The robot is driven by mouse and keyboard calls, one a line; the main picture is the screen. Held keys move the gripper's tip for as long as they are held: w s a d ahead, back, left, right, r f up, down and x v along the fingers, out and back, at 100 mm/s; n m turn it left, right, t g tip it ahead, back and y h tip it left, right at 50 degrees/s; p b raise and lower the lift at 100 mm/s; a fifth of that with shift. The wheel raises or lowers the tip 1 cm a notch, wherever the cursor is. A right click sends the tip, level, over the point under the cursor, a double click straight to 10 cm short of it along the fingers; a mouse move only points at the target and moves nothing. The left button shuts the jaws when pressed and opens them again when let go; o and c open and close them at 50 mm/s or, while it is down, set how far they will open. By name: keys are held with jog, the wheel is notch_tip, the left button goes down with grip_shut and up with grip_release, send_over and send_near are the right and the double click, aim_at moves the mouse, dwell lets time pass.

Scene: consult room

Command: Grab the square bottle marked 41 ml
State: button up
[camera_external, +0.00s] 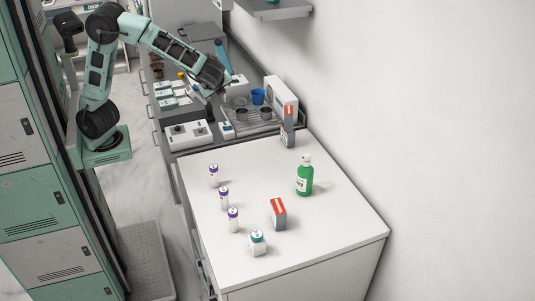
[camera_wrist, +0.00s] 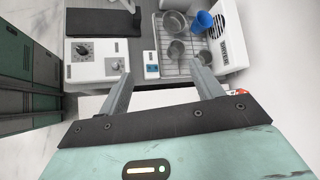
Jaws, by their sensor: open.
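A squat white bottle with a teal cap (camera_external: 258,243) stands upright near the front edge of the white counter (camera_external: 330,238). It looks square, but its label is too small to read. My gripper (camera_external: 222,91) is high over the grey worktop at the back, well away from the white bottle. In the wrist view my gripper (camera_wrist: 160,88) has its fingers wide apart with nothing between them. The teal-capped bottle is not in the wrist view.
A red and grey box (camera_external: 278,214) and a green pump bottle (camera_external: 304,178) stand on the counter; another box (camera_external: 288,133) stands at its back. A wire rack (camera_wrist: 178,67) holds metal cups and a blue cup (camera_wrist: 203,20). Lockers (camera_external: 42,225) line the left.

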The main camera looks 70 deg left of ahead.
jog(key=s+d+m+t+b, duration=0.2)
jog(key=d+m+t, duration=0.7)
jog(key=d, duration=1.8)
jog(key=s+d+m+t+h+b, duration=0.3)
jog(key=s+d+m+t+h, duration=0.6)
jog(key=s+d, duration=1.4)
jog(key=m+g, duration=0.2)
jog(key=g, duration=0.1)
send_near(250, 243)
jog(key=shift+y, duration=0.4)
jog(key=w+p, duration=0.4)
jog(key=w, duration=0.7)
jog(key=shift+w+r, duration=0.15)
jog(key=shift+w, duration=0.15)
jog(key=c, duration=1.1)
